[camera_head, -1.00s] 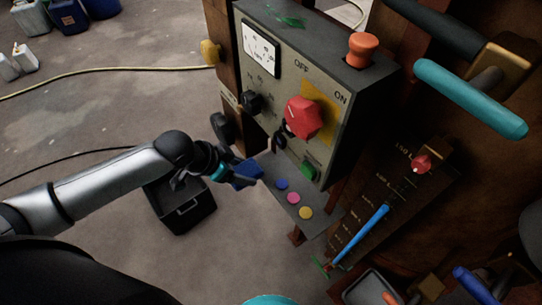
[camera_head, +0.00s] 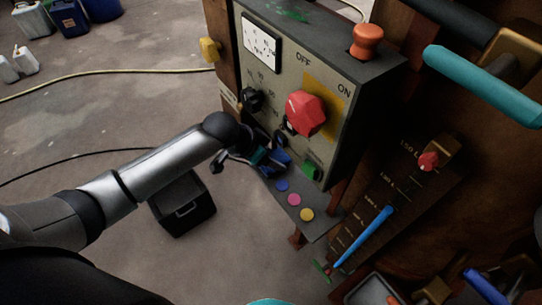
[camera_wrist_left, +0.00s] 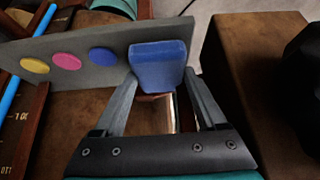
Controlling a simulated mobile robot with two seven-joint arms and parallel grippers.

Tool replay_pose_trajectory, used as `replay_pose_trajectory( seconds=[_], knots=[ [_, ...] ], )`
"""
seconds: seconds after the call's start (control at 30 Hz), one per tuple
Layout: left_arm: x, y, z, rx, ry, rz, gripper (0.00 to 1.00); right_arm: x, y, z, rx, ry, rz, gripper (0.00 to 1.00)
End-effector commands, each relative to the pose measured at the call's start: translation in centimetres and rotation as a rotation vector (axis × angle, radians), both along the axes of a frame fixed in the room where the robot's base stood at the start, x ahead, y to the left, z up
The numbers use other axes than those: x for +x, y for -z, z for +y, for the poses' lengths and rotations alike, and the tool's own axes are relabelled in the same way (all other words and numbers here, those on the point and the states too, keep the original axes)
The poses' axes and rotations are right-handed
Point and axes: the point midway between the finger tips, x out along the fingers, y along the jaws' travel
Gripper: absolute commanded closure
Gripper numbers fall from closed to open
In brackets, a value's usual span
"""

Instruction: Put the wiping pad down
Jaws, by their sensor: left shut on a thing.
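The wiping pad is a blue block (camera_wrist_left: 158,64). My left gripper (camera_wrist_left: 160,88) is shut on it, with one finger on each side. In the wrist view the pad shows at the end of a row of coloured discs, in front of the grey shelf (camera_wrist_left: 68,38). In the head view my left gripper (camera_head: 268,158) is at the shelf's upper left end, close under the control box, and the pad is small, dark and partly hidden. I cannot tell whether the pad touches the shelf. My right gripper does not show.
The control box (camera_head: 325,70) with a red knob (camera_head: 305,113) and green button (camera_head: 312,168) stands just above the shelf. Blue, pink and yellow discs (camera_head: 293,200) lie along the shelf. A black bin (camera_head: 182,205) stands on the floor below my left arm.

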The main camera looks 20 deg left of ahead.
Motion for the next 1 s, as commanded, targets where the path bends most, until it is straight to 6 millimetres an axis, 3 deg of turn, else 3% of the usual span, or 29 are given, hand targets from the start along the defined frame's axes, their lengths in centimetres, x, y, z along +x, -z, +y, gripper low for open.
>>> replay_pose_trajectory(
  seconds=[0.2, 0.23, 0.43, 0.77, 1.0],
  knots=[
    [0.0, 0.3, 0.0, -0.002, 0.000, 0.000, 0.71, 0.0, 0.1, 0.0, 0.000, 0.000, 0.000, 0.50],
    [0.0, 0.3, 0.0, -0.002, 0.000, 0.000, 0.23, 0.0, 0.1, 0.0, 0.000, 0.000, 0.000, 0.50],
    [0.0, 0.2, 0.0, -0.002, 0.000, 0.000, 0.01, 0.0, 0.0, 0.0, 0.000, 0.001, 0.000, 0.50],
    [-0.1, -0.2, 0.1, 0.000, 0.000, 0.000, 0.00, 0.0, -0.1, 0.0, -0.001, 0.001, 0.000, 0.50],
    [-1.5, -3.2, 1.2, 0.002, 0.002, -0.002, 0.00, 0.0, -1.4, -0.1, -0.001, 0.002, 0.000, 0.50]
  ],
)
